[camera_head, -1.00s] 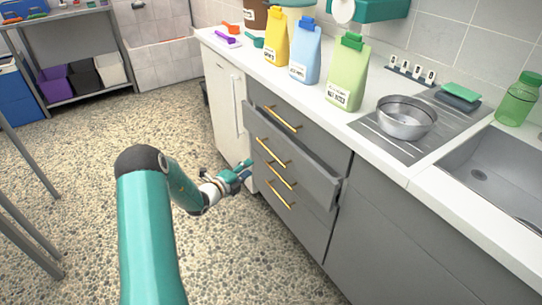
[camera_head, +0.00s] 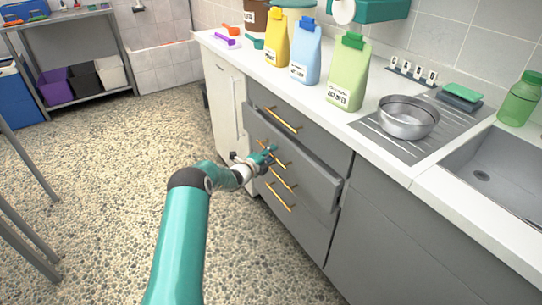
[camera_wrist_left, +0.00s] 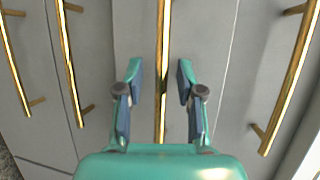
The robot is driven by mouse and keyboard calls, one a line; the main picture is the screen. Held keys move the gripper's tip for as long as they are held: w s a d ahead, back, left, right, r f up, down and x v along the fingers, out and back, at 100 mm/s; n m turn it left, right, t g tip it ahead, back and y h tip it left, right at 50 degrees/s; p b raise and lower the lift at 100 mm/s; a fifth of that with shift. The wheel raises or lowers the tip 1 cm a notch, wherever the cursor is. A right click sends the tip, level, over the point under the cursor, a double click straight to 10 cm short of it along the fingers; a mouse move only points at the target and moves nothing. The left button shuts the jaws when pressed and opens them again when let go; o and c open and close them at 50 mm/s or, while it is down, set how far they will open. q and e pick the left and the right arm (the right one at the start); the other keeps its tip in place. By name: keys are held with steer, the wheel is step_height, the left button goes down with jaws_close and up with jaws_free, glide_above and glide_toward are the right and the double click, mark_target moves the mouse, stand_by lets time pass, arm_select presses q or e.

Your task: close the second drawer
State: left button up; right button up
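The second drawer (camera_head: 310,177) is grey and stands partly pulled out from the cabinet, below the top drawer. Its gold bar handle (camera_head: 280,158) also shows in the left wrist view (camera_wrist_left: 163,45), running between the fingers. My left gripper (camera_head: 268,153) is in front of this drawer at its handle. In the left wrist view it is open (camera_wrist_left: 158,85), one finger on each side of the bar; I cannot tell whether it touches the drawer. My right gripper is out of view.
The top drawer (camera_head: 312,128) and the lower drawers (camera_head: 290,212) look shut. Above them, the white counter (camera_head: 290,80) bears several bags, a metal bowl (camera_head: 407,118) and a sink (camera_head: 490,175).

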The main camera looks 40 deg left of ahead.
arm_select(q)
jaws_close()
steer(key=shift+f, duration=0.1)
stand_by(0.3)
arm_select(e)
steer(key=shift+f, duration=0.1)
